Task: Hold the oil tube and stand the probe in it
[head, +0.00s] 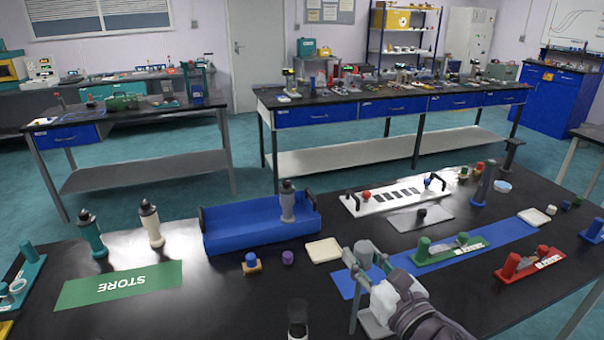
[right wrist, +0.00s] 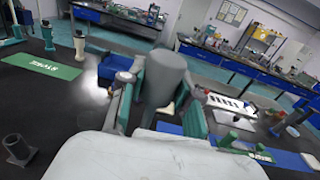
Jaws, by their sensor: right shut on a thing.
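My right gripper (head: 368,262) is shut on a plain grey cylinder (right wrist: 166,75). The fingers sit on both sides of it, and its top also shows in the head view (head: 364,248). I cannot tell for sure whether it is the oil tube or the probe. Its lower end is hidden by my gripper. A dark upright cylinder on a square base (right wrist: 16,146) stands at the lower left of the right wrist view. Black-topped bottle-like pieces stand on the bench: teal (head: 91,238), cream (head: 152,225), and grey (head: 287,203) in the blue tray. My left gripper is not in view.
The blue tray (head: 262,232) and green STORE mat (head: 118,286) lie to the left. A long blue mat (head: 345,281) runs under my gripper, with a green holder (head: 450,252) on it. A red holder (head: 530,264) stands farther right.

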